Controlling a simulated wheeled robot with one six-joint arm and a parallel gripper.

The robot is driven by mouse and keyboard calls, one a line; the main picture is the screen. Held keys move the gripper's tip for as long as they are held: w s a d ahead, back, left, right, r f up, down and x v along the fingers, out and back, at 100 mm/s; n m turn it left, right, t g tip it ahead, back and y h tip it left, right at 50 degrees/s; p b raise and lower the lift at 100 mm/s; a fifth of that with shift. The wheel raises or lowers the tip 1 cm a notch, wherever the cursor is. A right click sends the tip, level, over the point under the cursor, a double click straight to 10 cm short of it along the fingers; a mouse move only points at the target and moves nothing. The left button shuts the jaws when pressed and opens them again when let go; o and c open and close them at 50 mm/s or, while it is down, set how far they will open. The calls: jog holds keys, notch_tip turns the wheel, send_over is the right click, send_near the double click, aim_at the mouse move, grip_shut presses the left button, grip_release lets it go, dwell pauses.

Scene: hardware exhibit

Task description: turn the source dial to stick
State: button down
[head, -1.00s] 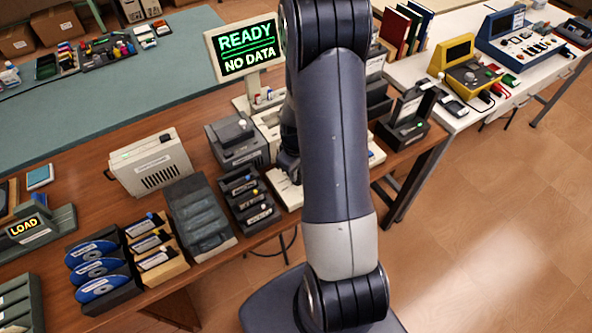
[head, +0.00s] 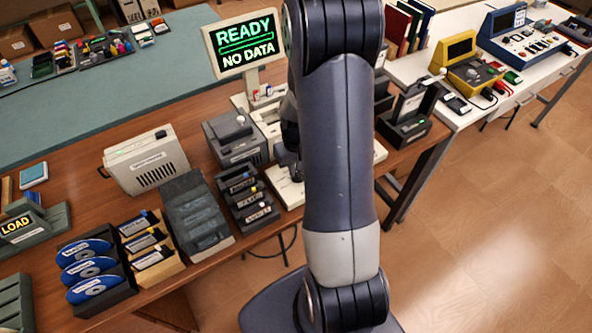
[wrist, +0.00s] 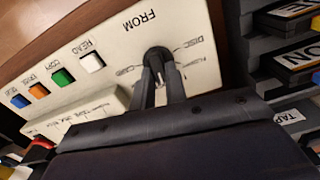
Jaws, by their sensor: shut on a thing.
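In the head view my arm covers the dial, and only part of the panel's pale base (head: 290,192) shows.
Coloured buttons (wrist: 63,77) line the panel beside the dial. A raised cream strip (wrist: 85,117) lies close to my fingers. Dark cartridge racks (wrist: 290,60) stand right of the panel. A screen (head: 245,42) reads READY, NO DATA. A LOAD sign (head: 16,226) glows at far left.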

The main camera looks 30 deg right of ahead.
jog(key=m+b, duration=0.2)
jog(key=m, duration=0.3)
jog(key=shift+d+m, duration=0.15)
jog(key=shift+m, duration=0.15)
jog(key=m+b, duration=0.1)
jog(key=m, duration=0.3)
jog(key=shift+s+d+m, duration=0.1)
jog(key=shift+m, duration=0.2)
jog(key=c, duration=1.4)
grip_release()
jog(key=shift+c, duration=0.2)
notch_tip(320, 180, up, 11)
jog(key=shift+f, duration=0.1)
